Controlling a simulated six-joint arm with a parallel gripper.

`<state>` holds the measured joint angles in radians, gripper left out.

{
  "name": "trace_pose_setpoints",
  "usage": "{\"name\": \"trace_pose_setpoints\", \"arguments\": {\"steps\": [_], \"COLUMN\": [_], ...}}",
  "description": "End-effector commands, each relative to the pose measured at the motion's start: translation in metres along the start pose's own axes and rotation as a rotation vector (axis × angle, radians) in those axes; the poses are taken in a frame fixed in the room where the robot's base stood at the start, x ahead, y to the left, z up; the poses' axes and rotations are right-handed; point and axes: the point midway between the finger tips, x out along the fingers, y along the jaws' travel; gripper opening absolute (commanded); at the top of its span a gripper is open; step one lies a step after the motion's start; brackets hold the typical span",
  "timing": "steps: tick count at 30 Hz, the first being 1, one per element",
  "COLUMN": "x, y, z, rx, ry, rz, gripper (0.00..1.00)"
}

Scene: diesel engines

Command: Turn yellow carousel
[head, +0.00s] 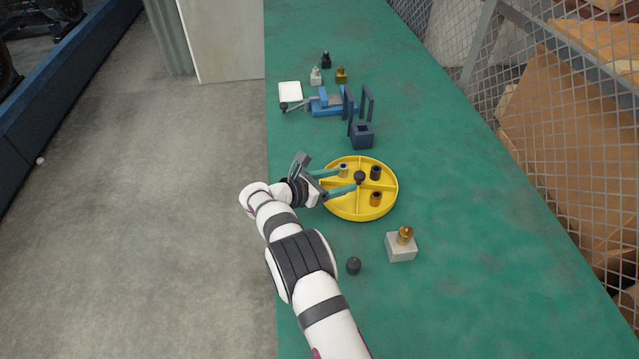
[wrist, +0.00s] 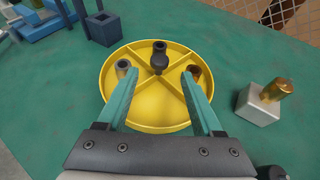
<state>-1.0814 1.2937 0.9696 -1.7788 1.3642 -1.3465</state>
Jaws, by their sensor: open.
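The yellow carousel (head: 346,207) is a round, shallow tray with dividers, lying on the green bench. A grey cylinder (head: 343,170), a black cylinder (head: 375,173) and a bronze cylinder (head: 376,199) sit in separate compartments. The near compartment (wrist: 160,108) looks empty. My gripper (head: 342,181) is open, its teal fingers over the carousel's near side.
A pale block with a brass part (head: 401,246) and a dark knob-like piece (head: 354,265) stand near the carousel. A blue vise-like fixture (head: 328,103), dark blue stand (head: 362,135), white square (head: 290,91) and small parts lie farther back. The bench's right side is clear.

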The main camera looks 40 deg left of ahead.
Motion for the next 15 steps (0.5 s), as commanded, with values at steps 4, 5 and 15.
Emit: {"name": "trace_pose_setpoints", "arguments": {"steps": [4, 5, 15], "x": [-0.048, -0.057, -0.097], "y": [0.001, 0.001, 0.000], "z": [0.000, 0.001, 0.000], "rx": [-0.001, 0.000, 0.000], "ry": [0.000, -0.001, 0.000], "rz": [0.004, 0.005, -0.001], "gripper": [0.68, 0.68, 0.68]}}
